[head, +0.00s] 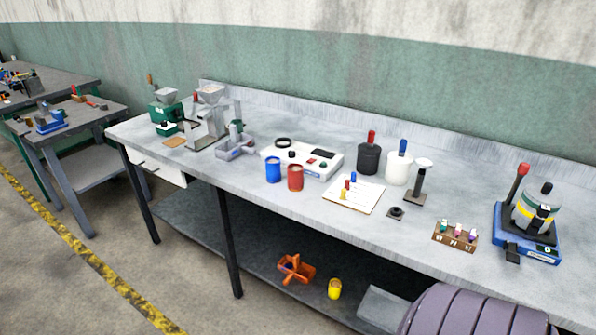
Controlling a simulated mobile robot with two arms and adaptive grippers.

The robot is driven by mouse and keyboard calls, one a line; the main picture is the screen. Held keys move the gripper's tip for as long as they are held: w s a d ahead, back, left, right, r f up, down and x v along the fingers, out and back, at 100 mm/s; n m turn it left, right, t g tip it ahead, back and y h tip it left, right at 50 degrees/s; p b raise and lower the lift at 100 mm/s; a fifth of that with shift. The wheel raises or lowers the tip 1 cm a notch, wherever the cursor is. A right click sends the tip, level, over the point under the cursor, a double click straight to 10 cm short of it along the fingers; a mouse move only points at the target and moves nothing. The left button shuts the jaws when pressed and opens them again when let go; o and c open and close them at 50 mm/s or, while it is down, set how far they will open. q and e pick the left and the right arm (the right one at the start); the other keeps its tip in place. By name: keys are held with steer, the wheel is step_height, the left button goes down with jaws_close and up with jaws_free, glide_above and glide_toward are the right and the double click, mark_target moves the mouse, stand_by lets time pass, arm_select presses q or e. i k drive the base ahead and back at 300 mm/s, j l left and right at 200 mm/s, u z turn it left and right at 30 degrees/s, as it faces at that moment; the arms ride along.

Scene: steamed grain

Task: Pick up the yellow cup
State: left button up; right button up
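The yellow cup (334,288) is small and seems to stand upright on the lower shelf (262,262) under the long grey workbench, right of an orange object. It is in plain view in the head view, with nothing touching it that I can see. Neither of my grippers shows in the head view.
An orange frame-like object (295,269) lies left of the cup. A pale grey box (382,306) and a large ribbed purple-grey shape (474,315) are to its right. The workbench top (325,222) hangs above, holding blue (273,170) and red (295,177) cups and devices.

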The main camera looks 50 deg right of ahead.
mark_target(334, 284)
steer(key=i+j+z, duration=0.1)
steer(key=i+z, duration=0.3)
steer(key=i+j+z, duration=0.35)
steer(key=i, duration=0.25)
steer(key=i+j+z, duration=0.4)
steer(key=i+l, duration=0.05)
steer(key=l, duration=0.05)
